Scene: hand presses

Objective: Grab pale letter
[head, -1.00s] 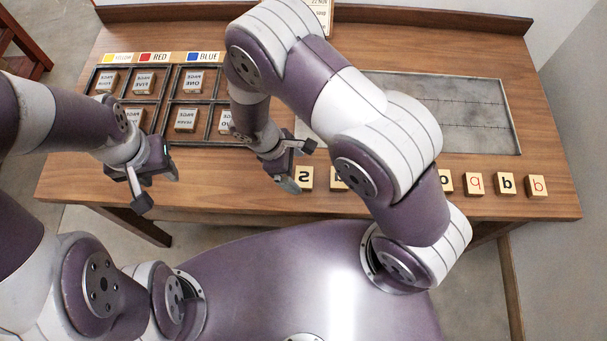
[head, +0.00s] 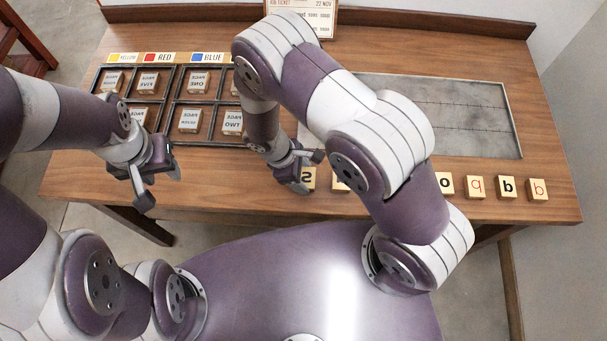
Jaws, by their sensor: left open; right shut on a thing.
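A pale block with a dark letter like an S (head: 309,181) stands at the left end of the front row of letter blocks. My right gripper (head: 308,170) is at this block, shut on it; the fingers hide part of it. It appears still at table level. Other pale letter blocks stand to the right: a dark o (head: 444,187), a red q (head: 475,187), a dark b (head: 507,188) and a red b (head: 537,189). My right arm hides the middle of the row. My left gripper (head: 160,187) is open and empty over the table's front left edge.
A grey metal plate (head: 460,105) lies at the right. A framed job ticket (head: 312,14) stands at the back.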

